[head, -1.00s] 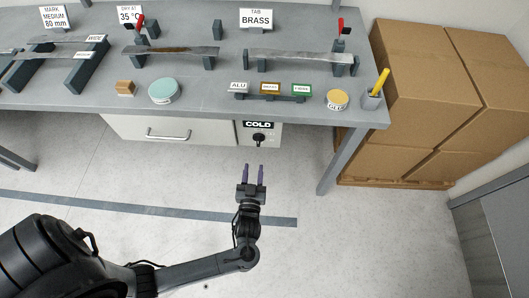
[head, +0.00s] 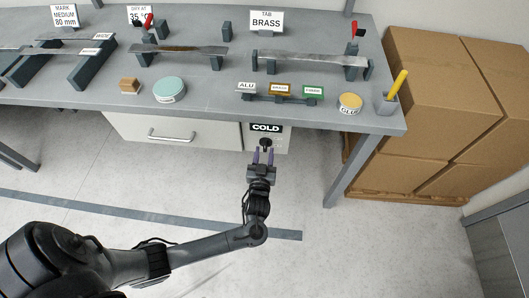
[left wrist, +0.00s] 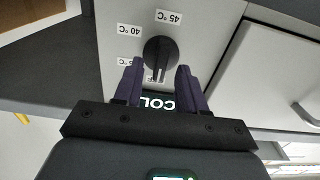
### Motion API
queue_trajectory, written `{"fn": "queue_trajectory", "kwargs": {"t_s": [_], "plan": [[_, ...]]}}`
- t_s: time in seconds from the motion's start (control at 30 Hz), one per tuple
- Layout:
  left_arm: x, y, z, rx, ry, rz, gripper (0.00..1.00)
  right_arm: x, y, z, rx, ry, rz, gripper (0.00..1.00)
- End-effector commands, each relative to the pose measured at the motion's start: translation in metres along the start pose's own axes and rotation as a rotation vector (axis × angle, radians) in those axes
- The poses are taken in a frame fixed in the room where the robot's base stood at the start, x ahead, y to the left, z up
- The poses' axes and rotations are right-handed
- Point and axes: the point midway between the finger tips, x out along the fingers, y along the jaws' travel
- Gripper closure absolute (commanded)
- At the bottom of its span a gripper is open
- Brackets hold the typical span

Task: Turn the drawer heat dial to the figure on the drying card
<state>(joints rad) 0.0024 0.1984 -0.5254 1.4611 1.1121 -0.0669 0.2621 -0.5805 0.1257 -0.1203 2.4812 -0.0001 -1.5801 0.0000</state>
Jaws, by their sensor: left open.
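The black heat dial (head: 265,143) is on the light panel beside the drawer (head: 170,134), under the bench top. In the left wrist view the dial (left wrist: 160,52) is a round black knob with labels around it: 40 °C (left wrist: 130,30), 45 °C (left wrist: 168,17) and a partly hidden one. A dark display (head: 265,128) reads COLD. The drying card (head: 139,14) at the back of the bench reads DRY AT 35 °C, partly covered by a red-handled clamp. My left gripper (head: 263,154) is open just in front of the dial, fingers on either side; I cannot tell if they touch it. My right gripper is out of view.
The bench (head: 210,92) holds metal strips on supports, a teal tin (head: 169,89), a glue pot (head: 350,103) and small labelled blocks. The drawer handle (head: 172,138) is left of the dial. Boxes (head: 430,110) stand right of the bench leg. The floor before the bench is clear.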

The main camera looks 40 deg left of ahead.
Motion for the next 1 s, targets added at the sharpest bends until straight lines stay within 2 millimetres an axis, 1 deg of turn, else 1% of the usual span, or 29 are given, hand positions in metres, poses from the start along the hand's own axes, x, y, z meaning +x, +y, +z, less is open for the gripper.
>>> {"fn": "queue_trajectory", "kwargs": {"t_s": [0.03, 0.2, 0.5, 0.77, 1.0], "plan": [[0.0049, 0.0003, 0.0006, 0.001, 0.002, 0.0, 0.6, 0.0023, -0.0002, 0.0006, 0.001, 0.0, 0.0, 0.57], [0.0126, 0.0001, 0.0002, 0.001, 0.0, 0.0, 0.6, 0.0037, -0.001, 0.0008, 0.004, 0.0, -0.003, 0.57], [0.0138, -0.0001, -0.0002, 0.001, 0.0, 0.0, 0.6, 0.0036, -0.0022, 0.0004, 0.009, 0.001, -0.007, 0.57], [0.0136, -0.0001, -0.0002, 0.0, 0.0, 0.0, 0.99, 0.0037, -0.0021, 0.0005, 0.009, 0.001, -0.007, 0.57], [0.0135, 0.0, -0.0005, 0.004, 0.0, 0.0, 1.0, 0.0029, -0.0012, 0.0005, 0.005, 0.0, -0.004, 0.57]]}}
